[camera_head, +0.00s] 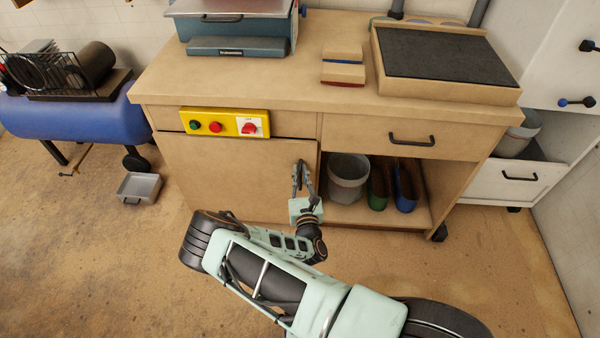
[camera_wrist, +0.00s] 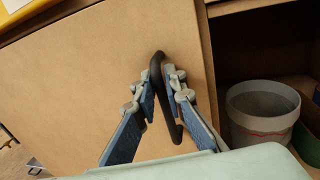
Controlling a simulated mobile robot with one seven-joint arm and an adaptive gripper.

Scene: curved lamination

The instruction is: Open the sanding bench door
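The sanding bench door (camera_head: 225,175) is a plain wooden panel at the bench's lower left, and it looks closed. It fills much of the wrist view (camera_wrist: 75,85). A dark bar handle (camera_wrist: 157,68) stands near the door's right edge. My gripper (camera_head: 302,172) is at this handle, in front of the door. In the wrist view my gripper (camera_wrist: 160,88) has one finger on each side of the handle, with the fingertips close together. I cannot tell whether both pads press on the bar. In the head view the fingers mostly hide the handle.
A yellow switch panel (camera_head: 225,122) sits above the door. A grey tray (camera_head: 139,187) lies on the floor at left.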

